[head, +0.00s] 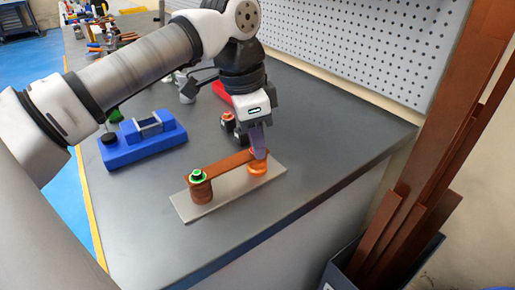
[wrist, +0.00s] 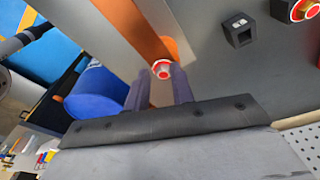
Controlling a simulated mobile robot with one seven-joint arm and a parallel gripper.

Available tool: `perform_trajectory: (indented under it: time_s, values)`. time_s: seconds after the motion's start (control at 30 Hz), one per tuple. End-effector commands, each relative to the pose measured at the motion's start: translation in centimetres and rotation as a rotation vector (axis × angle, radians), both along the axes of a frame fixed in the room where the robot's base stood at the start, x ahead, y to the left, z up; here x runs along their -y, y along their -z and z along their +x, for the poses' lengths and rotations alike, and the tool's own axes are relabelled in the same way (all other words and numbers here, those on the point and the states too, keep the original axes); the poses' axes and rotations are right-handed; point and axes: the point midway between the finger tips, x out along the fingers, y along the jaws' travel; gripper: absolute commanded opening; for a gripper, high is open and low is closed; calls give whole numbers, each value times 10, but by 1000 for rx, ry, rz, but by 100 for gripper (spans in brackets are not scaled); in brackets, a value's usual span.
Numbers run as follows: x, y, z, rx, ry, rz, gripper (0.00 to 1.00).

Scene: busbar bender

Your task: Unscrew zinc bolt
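The bolt (wrist: 162,68) has a pale metal head with a red ring. It stands at the end of a copper bar (head: 225,166), over an orange post (head: 258,168) at the bar's right end in the head view. My gripper (head: 258,150) points down over this post and hides the bolt there. In the wrist view my gripper's two fingers (wrist: 161,78) stand a little apart, with the tips at either side of the bolt head. I cannot tell whether they touch it. The bar's other end has a green-ringed bolt (head: 197,175) on a brown post.
A pale base plate (head: 230,200) carries the posts on the grey bench (head: 300,120). A blue fixture (head: 140,140) stands left. Another red-ringed part (head: 227,117) sits behind the bar, near a small black block (wrist: 240,30). Copper strips (head: 425,170) stand off the right edge.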

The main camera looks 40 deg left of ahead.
Motion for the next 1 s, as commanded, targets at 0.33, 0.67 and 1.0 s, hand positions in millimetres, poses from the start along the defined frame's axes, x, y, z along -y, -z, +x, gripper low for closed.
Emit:
perform_trajectory:
  time_s: [0.33,0.67,1.0]
  values:
    - [3,-5,-8,-80,304,162,25]
    - [4,-6,-6,-76,356,163,25]
    - [1,-8,-3,-45,766,178,25]
